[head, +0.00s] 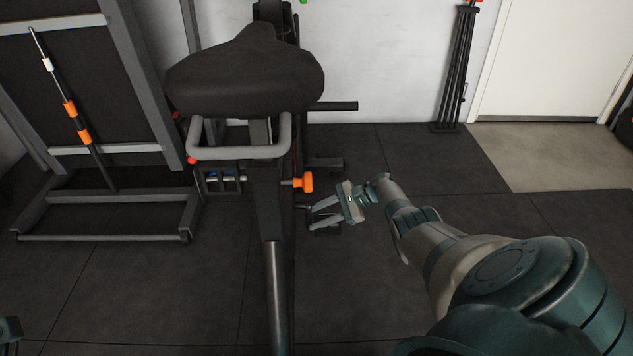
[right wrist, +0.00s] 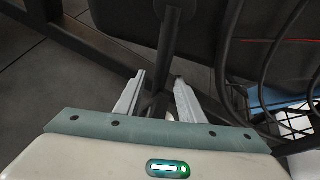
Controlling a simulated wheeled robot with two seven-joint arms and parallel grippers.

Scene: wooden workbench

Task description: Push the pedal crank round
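The pedal crank belongs to a black exercise bike (head: 265,190). My left gripper's fingers are not in view; only a small teal part of mine shows at the lower left.
The bike's large saddle (head: 245,75) and grey handle (head: 240,152) overhang the frame. An orange knob (head: 304,182) sticks out just above my right fingers. A grey rack (head: 110,230) stands at left. Dark floor mats (head: 430,165) are clear at right.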

